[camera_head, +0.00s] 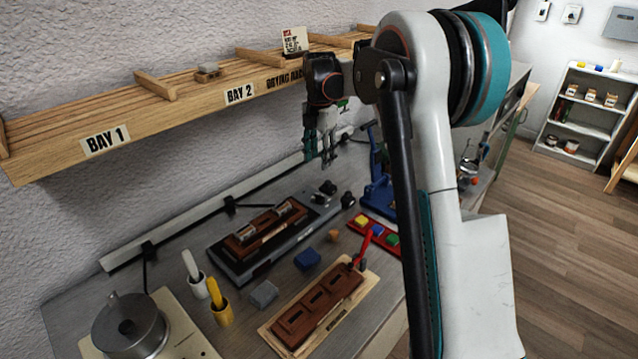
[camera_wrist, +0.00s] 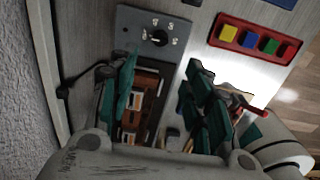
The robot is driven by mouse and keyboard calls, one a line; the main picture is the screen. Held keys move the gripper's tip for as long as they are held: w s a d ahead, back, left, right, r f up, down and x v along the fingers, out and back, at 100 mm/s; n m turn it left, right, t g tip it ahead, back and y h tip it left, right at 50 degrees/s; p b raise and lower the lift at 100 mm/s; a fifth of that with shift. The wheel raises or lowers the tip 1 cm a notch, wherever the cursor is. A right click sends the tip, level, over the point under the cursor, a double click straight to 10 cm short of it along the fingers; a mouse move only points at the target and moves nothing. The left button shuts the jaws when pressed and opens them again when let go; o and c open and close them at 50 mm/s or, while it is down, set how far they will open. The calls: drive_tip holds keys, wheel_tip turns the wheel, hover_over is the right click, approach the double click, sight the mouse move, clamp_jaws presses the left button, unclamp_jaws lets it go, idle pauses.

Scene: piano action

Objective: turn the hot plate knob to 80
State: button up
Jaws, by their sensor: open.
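A black round knob (camera_wrist: 158,37) with a pale pointer line sits on the dark grey end panel of the hot plate (camera_wrist: 137,20). Pale scale marks surround it, too small to read surely. In the head view the dark hot plate (camera_head: 222,253) lies on the bench with the brown wooden part on it; a black knob (camera_head: 328,187) shows at its far right end. My gripper (camera_head: 320,152) is open and empty, above the bench near that end. In the wrist view its fingers (camera_wrist: 160,68) are spread, with the knob beyond the fingertips, apart from them.
A wooden shelf (camera_head: 205,85) runs along the wall behind my gripper. A red tray of coloured blocks (camera_wrist: 254,38) lies right of the hot plate. A blue tool (camera_head: 378,185) stands nearby. A metal pot (camera_head: 130,325) sits on a beige base at bottom left.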

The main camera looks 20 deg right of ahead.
sight(320, 198)
wheel_tip(320, 198, down, 14)
drive_tip(key=b, duration=0.4)
drive_tip(key=shift+d+r, duration=0.1)
drive_tip(key=shift+c, duration=0.5)
clamp_jaws()
